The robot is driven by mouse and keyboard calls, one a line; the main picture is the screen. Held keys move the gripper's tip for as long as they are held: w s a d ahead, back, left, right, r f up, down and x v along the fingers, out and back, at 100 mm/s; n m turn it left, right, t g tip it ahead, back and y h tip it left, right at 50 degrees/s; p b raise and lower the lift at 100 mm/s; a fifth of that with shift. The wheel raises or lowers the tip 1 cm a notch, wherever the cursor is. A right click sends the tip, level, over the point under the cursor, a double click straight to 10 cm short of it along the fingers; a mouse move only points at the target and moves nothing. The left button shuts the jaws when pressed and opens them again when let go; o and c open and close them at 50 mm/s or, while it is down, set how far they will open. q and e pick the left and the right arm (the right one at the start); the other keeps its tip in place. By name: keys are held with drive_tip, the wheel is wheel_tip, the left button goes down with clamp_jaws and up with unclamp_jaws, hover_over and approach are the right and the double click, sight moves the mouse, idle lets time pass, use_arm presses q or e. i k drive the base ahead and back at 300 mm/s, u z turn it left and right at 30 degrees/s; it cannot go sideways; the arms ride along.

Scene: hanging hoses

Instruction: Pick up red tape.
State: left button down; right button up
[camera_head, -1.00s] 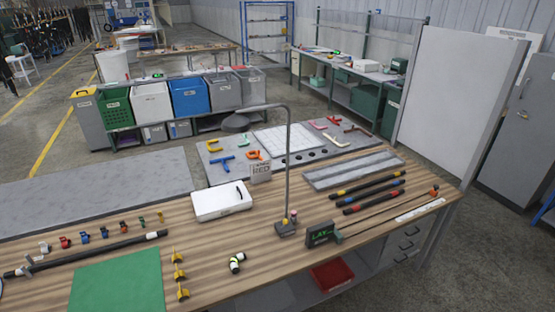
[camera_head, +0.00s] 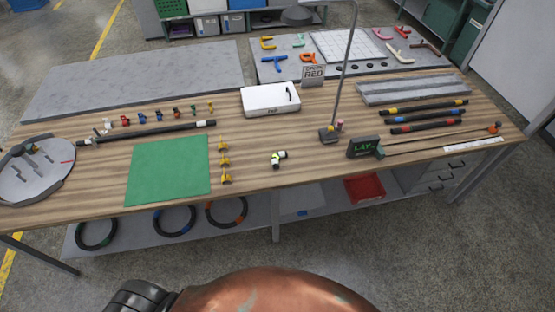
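I cannot pick out a roll of red tape for certain. A row of small coloured pieces lies at the left of the wooden table, among them a red piece (camera_head: 125,121); they are too small to identify. A dark hose with a red band (camera_head: 405,129) lies at the right, below hoses with blue and yellow bands. A grey sign (camera_head: 313,74) reads "RED" and stands at the table's back. Neither gripper shows; a copper-coloured rounded part and a black part of what looks like my own body fill the bottom edge.
The wooden table (camera_head: 80,203) holds a green mat (camera_head: 168,170), a white box (camera_head: 270,100), a thin upright stand (camera_head: 331,134), a dark "LAY" display (camera_head: 363,147) and a round grey fixture (camera_head: 35,175). A red bin (camera_head: 364,189) and several hose rings (camera_head: 175,222) sit on the lower shelf.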

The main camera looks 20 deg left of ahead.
sight(124, 120)
drive_tip(key=u, duration=2.45)
drive_tip(key=i, duration=1.6)
drive_tip(key=u, duration=0.35)
